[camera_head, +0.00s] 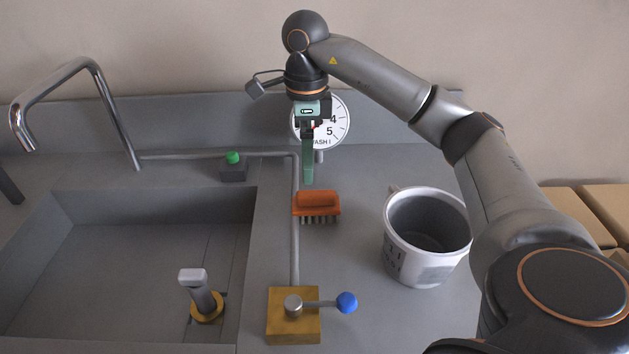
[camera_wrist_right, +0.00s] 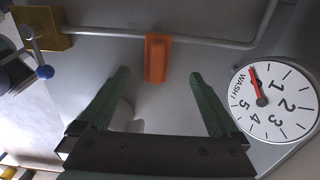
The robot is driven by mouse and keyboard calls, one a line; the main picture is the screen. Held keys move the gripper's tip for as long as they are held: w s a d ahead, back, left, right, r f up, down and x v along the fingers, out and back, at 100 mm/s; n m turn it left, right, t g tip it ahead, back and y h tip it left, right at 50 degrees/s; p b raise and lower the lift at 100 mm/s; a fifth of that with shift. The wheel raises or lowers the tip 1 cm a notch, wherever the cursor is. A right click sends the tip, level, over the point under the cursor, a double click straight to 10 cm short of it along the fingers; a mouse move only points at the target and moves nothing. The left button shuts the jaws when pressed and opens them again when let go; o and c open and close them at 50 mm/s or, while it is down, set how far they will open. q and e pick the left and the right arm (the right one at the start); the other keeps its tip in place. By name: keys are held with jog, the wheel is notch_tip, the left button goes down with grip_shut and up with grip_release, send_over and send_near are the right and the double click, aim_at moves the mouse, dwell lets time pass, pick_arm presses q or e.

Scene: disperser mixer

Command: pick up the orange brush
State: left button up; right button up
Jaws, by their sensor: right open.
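The orange brush (camera_head: 317,203) rests on the grey counter, right of the sink, with its bristles facing the front in the head view. In the right wrist view the brush (camera_wrist_right: 157,58) lies centred ahead of the two fingers. My right gripper (camera_head: 308,178) points down above the counter, just behind the brush in the head view. Its green fingers (camera_wrist_right: 160,77) are spread wide with nothing between them, and it appears apart from the brush. My left gripper is not in view.
A grey-white bucket (camera_head: 407,262) stands right of the brush. A brass valve block (camera_head: 293,328) with a blue-knobbed lever sits in front. A pipe (camera_head: 296,235) runs left of the brush. A WASH dial (camera_head: 335,112) stands behind. The sink (camera_head: 110,275) is left.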

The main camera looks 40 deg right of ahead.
aim_at(309, 204)
notch_tip(309, 204, down, 6)
jog(key=shift+f+b, duration=0.15)
jog(key=shift+b, duration=0.85)
jog(key=shift+s+a+f+b, duration=0.15)
jog(key=shift+f+b, duration=0.1)
jog(key=shift+f, duration=1.3)
jog(key=shift+s+d+f+b, duration=0.15)
jog(key=shift+f+b, duration=0.1)
jog(key=shift+f, duration=1.3)
jog(key=shift+a, duration=0.1)
jog(key=c, duration=1.5)
